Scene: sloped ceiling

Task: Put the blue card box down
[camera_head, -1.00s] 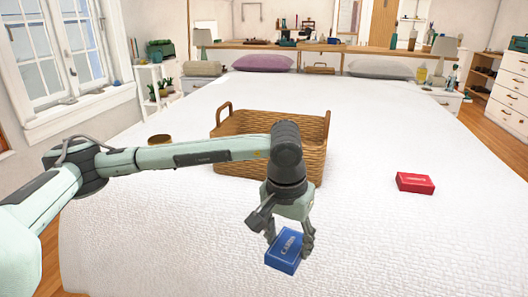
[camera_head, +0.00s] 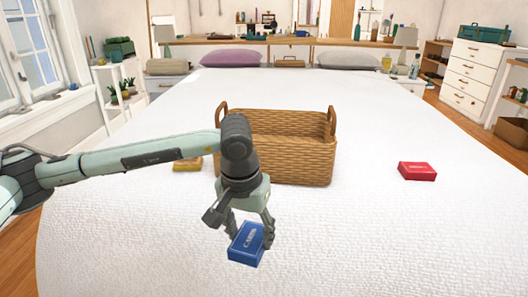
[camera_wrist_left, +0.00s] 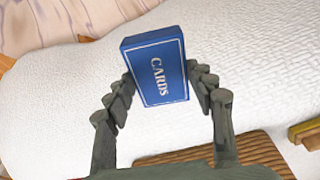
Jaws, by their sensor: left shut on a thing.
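The blue card box (camera_head: 246,244) is held between the fingers of my left gripper (camera_head: 249,229), in front of the wicker basket over the white bed. In the left wrist view the blue card box (camera_wrist_left: 156,70) shows its face marked CARDS, with a finger of my left gripper (camera_wrist_left: 160,92) on each side. The box is tilted in the head view. I cannot tell how far it is above the bedspread. My right gripper is not in view.
A wicker basket (camera_head: 300,150) stands mid-bed behind my left gripper. A red box (camera_head: 417,171) lies on the right, and a yellowish box (camera_head: 187,164) on the left, partly behind my arm. The white bed (camera_head: 380,240) is clear at front right.

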